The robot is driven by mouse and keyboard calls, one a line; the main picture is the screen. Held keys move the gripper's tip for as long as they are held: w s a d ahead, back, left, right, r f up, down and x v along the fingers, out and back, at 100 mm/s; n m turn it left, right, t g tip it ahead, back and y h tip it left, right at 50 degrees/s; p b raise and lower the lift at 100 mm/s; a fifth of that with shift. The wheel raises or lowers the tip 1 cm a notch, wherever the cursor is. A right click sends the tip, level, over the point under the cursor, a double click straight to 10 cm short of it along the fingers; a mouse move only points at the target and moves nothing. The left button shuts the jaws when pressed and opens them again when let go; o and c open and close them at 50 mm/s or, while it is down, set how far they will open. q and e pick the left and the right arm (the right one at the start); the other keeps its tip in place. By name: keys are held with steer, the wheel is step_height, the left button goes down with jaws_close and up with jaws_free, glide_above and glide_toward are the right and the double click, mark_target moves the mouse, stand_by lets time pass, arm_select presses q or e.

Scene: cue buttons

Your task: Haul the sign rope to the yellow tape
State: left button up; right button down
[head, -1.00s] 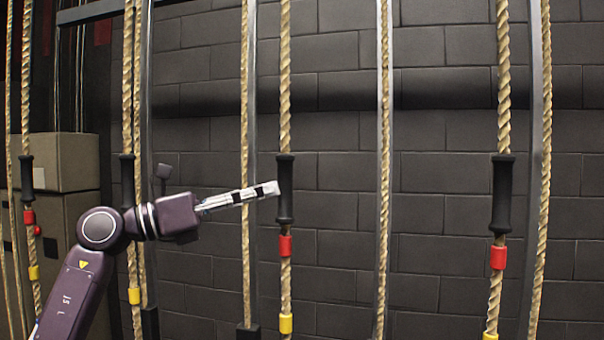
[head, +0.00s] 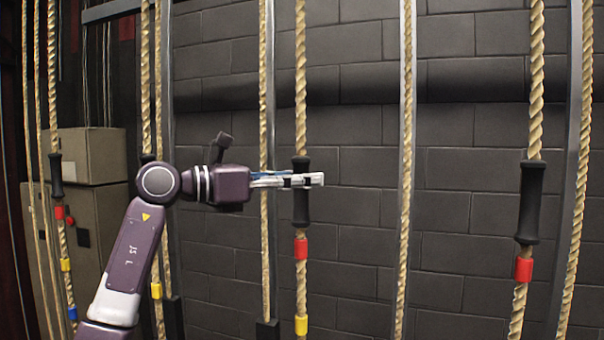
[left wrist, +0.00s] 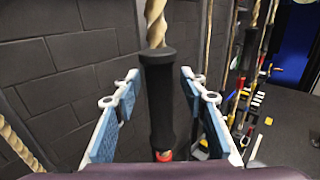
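A tan rope (head: 301,95) hangs near the middle of the head view, with a black grip sleeve (head: 301,211), red tape (head: 301,249) below it and yellow tape (head: 301,325) lower still. No label shows which rope is the sign rope. My left gripper (head: 318,180) is level, at the upper part of this sleeve. In the left wrist view, the sleeve (left wrist: 160,105) stands upright between the two spread fingers (left wrist: 160,85), with small gaps on both sides. The gripper is open. My right gripper is in neither view.
Another rope with a black sleeve (head: 530,202) hangs at the right; more sleeved ropes hang at the left. Metal uprights (head: 408,120) stand between ropes. A dark block wall (head: 470,190) is close behind. Boxes (head: 92,155) stand at the left.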

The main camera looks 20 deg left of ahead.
arm_select(q)
steer(key=shift+a, duration=0.1)
steer(key=shift+c, duration=0.2)
jaws_close()
